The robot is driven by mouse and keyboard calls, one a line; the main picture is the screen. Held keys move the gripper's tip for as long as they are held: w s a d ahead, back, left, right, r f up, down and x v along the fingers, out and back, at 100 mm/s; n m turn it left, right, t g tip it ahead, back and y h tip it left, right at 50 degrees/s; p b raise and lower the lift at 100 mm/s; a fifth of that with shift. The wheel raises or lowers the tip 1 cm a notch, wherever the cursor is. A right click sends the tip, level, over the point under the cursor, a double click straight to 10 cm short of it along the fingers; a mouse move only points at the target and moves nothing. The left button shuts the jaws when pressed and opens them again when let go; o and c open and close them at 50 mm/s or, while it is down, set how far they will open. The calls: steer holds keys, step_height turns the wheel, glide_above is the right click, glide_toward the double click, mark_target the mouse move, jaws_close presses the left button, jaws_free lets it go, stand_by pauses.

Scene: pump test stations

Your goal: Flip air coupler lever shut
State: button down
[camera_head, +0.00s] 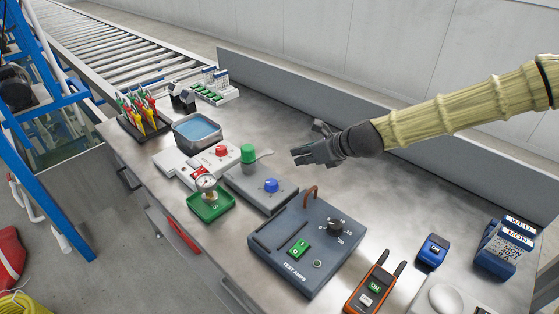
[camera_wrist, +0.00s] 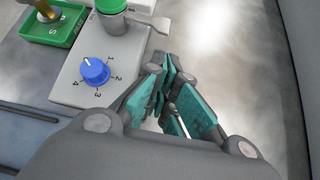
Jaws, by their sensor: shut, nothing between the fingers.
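The air coupler appears to be the grey box (camera_head: 262,192) with a green-capped post (camera_head: 248,152) and a blue dial (camera_head: 271,185). Its grey lever (camera_head: 264,154) sticks out to the right from the post. In the wrist view the lever (camera_wrist: 150,20) shows at the top, beside the green cap (camera_wrist: 112,5), with the blue dial (camera_wrist: 95,71) below. My gripper (camera_head: 298,156) is right of the lever, apart from it. Its teal-padded fingers (camera_wrist: 164,92) are shut and empty, beside the box's right edge.
A white unit with a red button (camera_head: 221,151) stands left of the box. The TEST AMPS box (camera_head: 305,245) is in front. Bare bench lies behind and right of my gripper.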

mark_target(263, 155)
steer(key=shift+w+f, duration=0.1)
steer(key=shift+f, duration=0.05)
steer(key=shift+p+x, duration=0.3)
steer(key=shift+x, duration=4.55)
steer(key=shift+r+n+h, duration=0.3)
steer(key=shift+d+r+n+t+h, duration=0.1)
steer(key=shift+r+n+t+h, duration=0.45)
steer(key=shift+t, duration=0.35)
steer(key=shift+r+n+t+h+b, duration=0.55)
steer(key=shift+r+n+t+b, duration=0.15)
steer(key=shift+b, duration=0.15)
steer(key=shift+a+r+n+t+h+b, duration=0.2)
steer(key=shift+r+n+t+h+b, duration=0.45)
steer(key=shift+t+b, duration=0.2)
steer(key=shift+s+a+r+n+t+h+b, duration=0.2)
steer(key=shift+r+n+t+h+b, duration=0.1)
steer(key=shift+r+n+t+b, duration=0.2)
steer(key=shift+s+a+r+n+t+h+b, duration=0.1)
steer(key=shift+s+r+n+t+h+b, duration=0.15)
steer(key=shift+r+n+t+b, duration=0.3)
